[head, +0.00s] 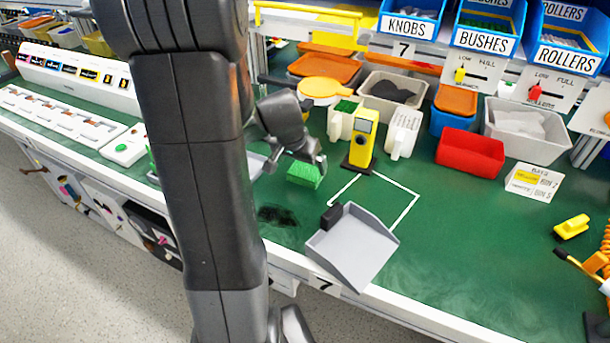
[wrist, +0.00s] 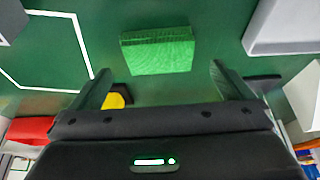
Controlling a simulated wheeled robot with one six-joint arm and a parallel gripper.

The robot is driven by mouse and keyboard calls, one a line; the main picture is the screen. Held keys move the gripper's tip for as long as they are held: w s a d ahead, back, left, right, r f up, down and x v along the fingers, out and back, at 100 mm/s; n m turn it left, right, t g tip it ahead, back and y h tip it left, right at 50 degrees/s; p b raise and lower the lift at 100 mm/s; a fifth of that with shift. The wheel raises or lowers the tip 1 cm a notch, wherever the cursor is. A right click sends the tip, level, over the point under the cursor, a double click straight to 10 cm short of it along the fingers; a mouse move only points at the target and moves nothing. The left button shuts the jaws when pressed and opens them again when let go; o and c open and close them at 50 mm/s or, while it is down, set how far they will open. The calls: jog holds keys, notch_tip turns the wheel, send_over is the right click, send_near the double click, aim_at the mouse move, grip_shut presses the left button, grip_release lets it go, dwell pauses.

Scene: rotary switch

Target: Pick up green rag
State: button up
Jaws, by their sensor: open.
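The green rag (head: 304,175) is a small folded block on the green bench top, left of the yellow device in the head view. In the wrist view the green rag (wrist: 158,51) lies just beyond the fingertips, roughly centred between them. My gripper (head: 303,158) is close above the rag in the head view, partly covering its back edge. In the wrist view my gripper (wrist: 160,75) shows two dark fingers spread wide with nothing between them. I cannot tell the exact height of the fingertips over the rag.
A yellow device (head: 363,138) stands right of the rag, with a white holder (head: 341,118) behind it. A grey dustpan (head: 352,248) lies near the front edge. A dark smear (head: 277,215) marks the bench top. A red bin (head: 470,153) stands farther right.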

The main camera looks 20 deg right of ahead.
aim_at(305, 172)
jog(key=x, duration=0.5)
jog(key=shift+s, duration=0.15)
jog(key=c, duration=0.9)
